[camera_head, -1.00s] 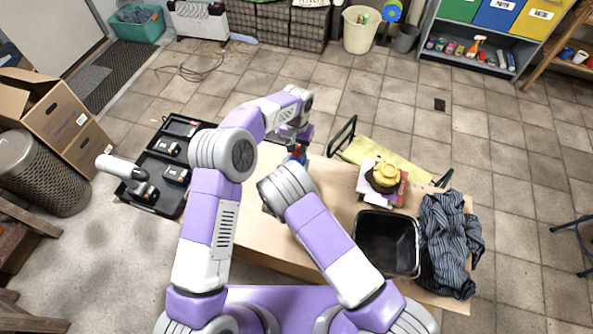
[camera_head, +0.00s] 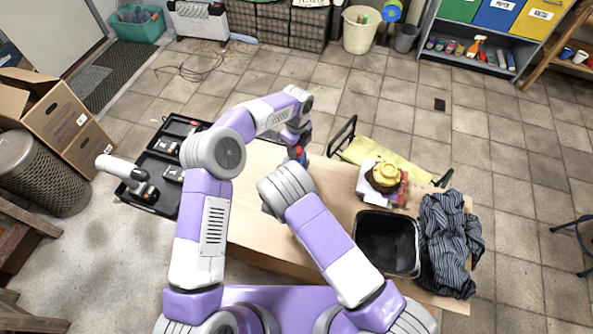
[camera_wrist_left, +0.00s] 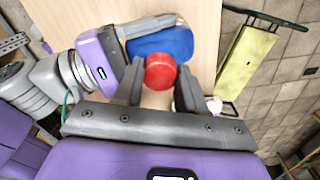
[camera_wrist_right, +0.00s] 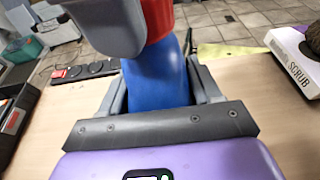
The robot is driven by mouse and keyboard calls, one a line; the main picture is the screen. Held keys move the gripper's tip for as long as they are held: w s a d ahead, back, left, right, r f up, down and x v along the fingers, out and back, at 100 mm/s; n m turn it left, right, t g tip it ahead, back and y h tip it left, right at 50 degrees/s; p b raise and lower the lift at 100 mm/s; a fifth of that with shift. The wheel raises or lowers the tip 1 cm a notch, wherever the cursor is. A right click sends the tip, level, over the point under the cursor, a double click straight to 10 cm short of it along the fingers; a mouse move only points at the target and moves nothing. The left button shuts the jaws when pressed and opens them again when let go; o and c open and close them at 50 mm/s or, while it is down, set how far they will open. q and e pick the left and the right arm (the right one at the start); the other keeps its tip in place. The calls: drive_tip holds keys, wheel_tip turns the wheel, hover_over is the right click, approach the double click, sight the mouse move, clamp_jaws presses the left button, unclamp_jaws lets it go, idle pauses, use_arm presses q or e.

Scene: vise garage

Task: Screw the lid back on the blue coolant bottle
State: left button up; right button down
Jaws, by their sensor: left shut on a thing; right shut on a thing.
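The blue coolant bottle (camera_wrist_right: 158,78) stands upright in my right gripper (camera_wrist_right: 160,98), whose fingers are shut on its sides. The red lid (camera_wrist_left: 160,72) is between the fingertips of my left gripper (camera_wrist_left: 157,88), which is shut on it from above. In the right wrist view the red lid (camera_wrist_right: 157,18) sits right at the bottle's top; I cannot tell whether it is threaded. The bottle also shows beyond the lid in the left wrist view (camera_wrist_left: 165,42). In the head view my arms largely hide the bottle, and only a little of it shows.
The wooden table (camera_head: 262,215) has clear room at its left.

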use_arm(q)
drive_tip(key=o, duration=1.2)
drive_tip(key=shift+c, duration=0.2)
drive_tip(key=shift+r, duration=0.1)
drive_tip(key=shift+r, duration=2.2)
drive_tip(key=shift+c, duration=0.4)
